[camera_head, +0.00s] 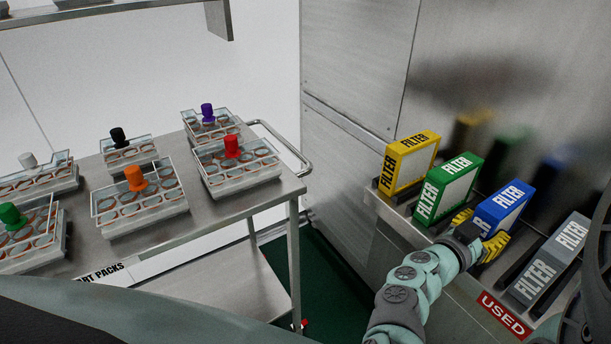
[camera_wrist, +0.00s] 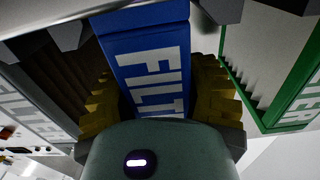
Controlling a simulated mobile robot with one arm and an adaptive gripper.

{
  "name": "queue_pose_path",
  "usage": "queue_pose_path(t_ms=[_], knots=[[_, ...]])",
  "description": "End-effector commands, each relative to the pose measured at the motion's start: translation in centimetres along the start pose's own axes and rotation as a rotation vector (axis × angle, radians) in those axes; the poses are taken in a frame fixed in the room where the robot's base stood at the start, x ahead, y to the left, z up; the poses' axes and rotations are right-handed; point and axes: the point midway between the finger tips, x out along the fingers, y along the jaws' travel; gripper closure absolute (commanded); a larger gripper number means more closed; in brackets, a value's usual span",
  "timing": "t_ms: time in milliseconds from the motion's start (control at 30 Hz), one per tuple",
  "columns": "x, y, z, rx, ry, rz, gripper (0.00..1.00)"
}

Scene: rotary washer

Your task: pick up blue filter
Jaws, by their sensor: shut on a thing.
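The blue filter (camera_head: 502,205) stands upright in the rack on the right, between the green filter and the grey filter. It has white FILTER lettering on its side. My gripper (camera_head: 481,234) reaches it from the front, with yellow ridged fingers on either side of its lower part. In the wrist view my gripper (camera_wrist: 155,105) is shut on the blue filter (camera_wrist: 147,50), one finger against each side. The bottom of the filter and its slot are hidden behind my gripper.
A yellow filter (camera_head: 408,162) and a green filter (camera_head: 447,189) stand to the left, a grey filter (camera_head: 549,260) to the right, close beside my fingers. A red USED label (camera_head: 503,315) is on the rack front. A steel cart (camera_head: 235,213) with several capped trays stands at left.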

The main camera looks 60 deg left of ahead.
Motion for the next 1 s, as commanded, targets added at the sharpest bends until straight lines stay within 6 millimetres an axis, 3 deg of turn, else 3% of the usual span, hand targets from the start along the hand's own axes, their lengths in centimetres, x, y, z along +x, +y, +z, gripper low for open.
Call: queue_pose_path(t_ms=[100,467,833,1000], knots=[[0.0,0.0,0.0,0.0,0.001,0.0,0.96],[0.0,0.0,-0.5,-0.001,0.001,0.0,0.96],[0.0,0.0,-4.4,0.0,0.0,0.001,0.96],[-3.9,1.1,-4.1,-0.004,-0.005,-0.005,0.96]])
